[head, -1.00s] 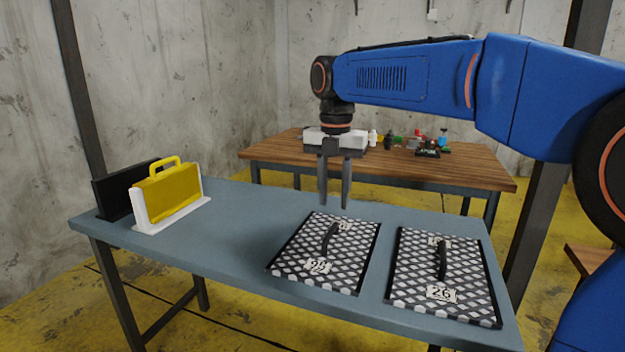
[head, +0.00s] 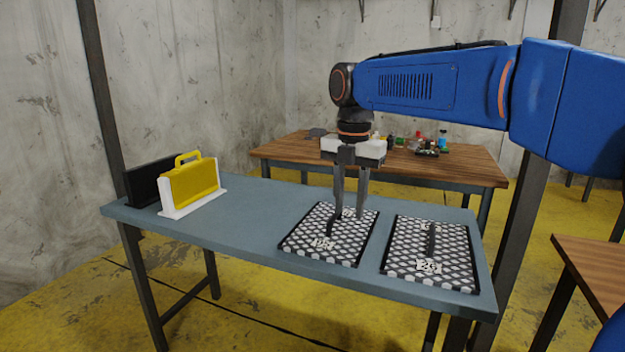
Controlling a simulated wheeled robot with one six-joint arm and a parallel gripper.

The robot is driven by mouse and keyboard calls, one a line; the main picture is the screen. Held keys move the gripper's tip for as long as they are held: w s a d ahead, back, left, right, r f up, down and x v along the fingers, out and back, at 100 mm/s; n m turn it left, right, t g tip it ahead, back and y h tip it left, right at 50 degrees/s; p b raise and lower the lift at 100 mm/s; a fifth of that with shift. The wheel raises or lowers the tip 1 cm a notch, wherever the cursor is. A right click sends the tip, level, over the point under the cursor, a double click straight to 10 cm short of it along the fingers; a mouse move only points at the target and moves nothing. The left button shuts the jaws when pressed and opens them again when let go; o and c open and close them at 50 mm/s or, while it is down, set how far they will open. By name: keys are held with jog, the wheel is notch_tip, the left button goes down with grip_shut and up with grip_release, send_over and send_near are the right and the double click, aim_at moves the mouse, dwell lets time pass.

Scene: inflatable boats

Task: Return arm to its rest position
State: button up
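My gripper (head: 350,215) hangs from my blue arm with its fingers pointing down. The two dark fingers stand apart, with nothing seen between them. In the picture they overlap the far part of the left patterned panel (head: 307,248), which lies flat on the blue-grey table (head: 245,215). The panel's dark handle (head: 330,224) shows just left of the fingertips. I cannot tell the exact height of the fingertips above it. A second patterned panel (head: 405,258) with a dark handle (head: 431,240) lies to the right.
A yellow handled case (head: 192,185) stands upright in a white holder (head: 195,206) at the table's left end, beside a black panel (head: 143,186). A wooden table (head: 285,150) with small items stands behind. Another wooden table (head: 590,262) is at right. The table's middle-left is clear.

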jog(key=s+d+f+m+t, duration=0.1)
jog(key=s+d+f+m, duration=0.2)
jog(key=s+d+m, duration=0.45)
jog(key=s+d+f+m+t, duration=0.1)
jog(key=s+d+f+m, duration=0.2)
jog(key=s+d+m, duration=0.4)
jog(key=s+d+f+m+t, duration=0.2)
jog(key=s+d+f+m, duration=0.4)
jog(key=s+f+m, duration=0.5)
jog(key=f+m, duration=0.1)
jog(key=m, duration=0.3)
jog(key=shift+s+f+t, duration=0.3)
jog(key=shift+s+f, duration=0.1)
jog(key=shift+m, duration=0.25)
